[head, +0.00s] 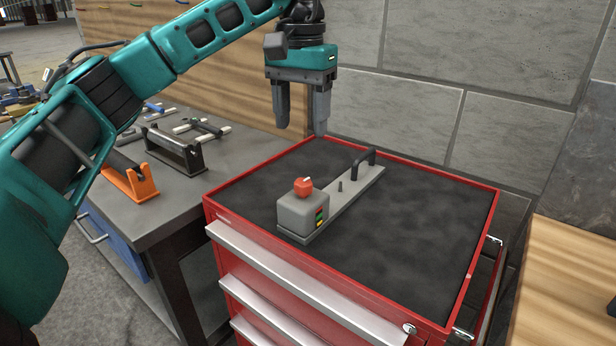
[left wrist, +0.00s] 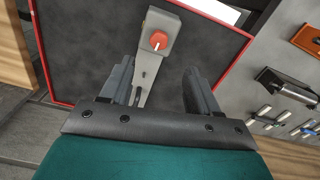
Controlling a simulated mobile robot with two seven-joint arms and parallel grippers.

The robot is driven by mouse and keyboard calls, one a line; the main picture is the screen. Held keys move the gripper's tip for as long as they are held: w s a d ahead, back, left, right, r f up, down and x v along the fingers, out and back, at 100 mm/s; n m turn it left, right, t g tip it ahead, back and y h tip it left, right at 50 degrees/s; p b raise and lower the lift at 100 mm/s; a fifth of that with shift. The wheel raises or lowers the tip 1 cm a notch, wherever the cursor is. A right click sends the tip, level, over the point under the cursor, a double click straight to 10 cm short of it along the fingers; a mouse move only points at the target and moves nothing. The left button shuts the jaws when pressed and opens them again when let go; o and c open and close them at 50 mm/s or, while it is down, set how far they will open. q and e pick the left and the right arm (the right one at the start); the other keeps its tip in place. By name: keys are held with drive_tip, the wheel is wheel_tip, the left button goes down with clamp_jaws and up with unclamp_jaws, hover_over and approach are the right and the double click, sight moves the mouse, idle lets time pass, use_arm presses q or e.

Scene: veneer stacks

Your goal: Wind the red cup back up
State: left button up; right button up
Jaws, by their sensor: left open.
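The red cup (head: 303,186) is a small red knob-like piece on top of a grey box (head: 300,213). The box stands at the near end of a flat grey bar (head: 347,196) with a small peg and a dark handle (head: 365,160) at its far end. In the left wrist view the red cup (left wrist: 159,41) shows above and between the fingers, with a light mark on it. My left gripper (head: 302,130) is open and empty, raised above the back left of the cabinet, apart from the cup. It also shows in the left wrist view (left wrist: 160,85). My right gripper is not in view.
The device lies on the dark top of a red tool cabinet (head: 420,240) with raised red edges. A workbench (head: 180,205) at the left holds an orange stand (head: 135,183), a dark holder (head: 175,153) and several tools. A block wall stands behind.

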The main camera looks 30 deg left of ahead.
sight(302, 183)
use_arm(q)
wheel_tip(302, 183, down, 10)
drive_tip(key=shift+r+b, duration=0.1)
drive_tip(key=shift+b, duration=0.5)
drive_tip(key=shift+f, duration=0.7)
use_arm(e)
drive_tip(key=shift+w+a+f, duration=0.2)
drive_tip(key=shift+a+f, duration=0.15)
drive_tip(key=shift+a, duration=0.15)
use_arm(q)
drive_tip(key=shift+c, duration=0.2)
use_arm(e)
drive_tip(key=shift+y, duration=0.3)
use_arm(q)
drive_tip(key=c, duration=1)
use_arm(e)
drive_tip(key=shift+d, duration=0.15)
use_arm(q)
drive_tip(key=shift+r+n, duration=0.1)
drive_tip(key=shift+n, duration=0.3)
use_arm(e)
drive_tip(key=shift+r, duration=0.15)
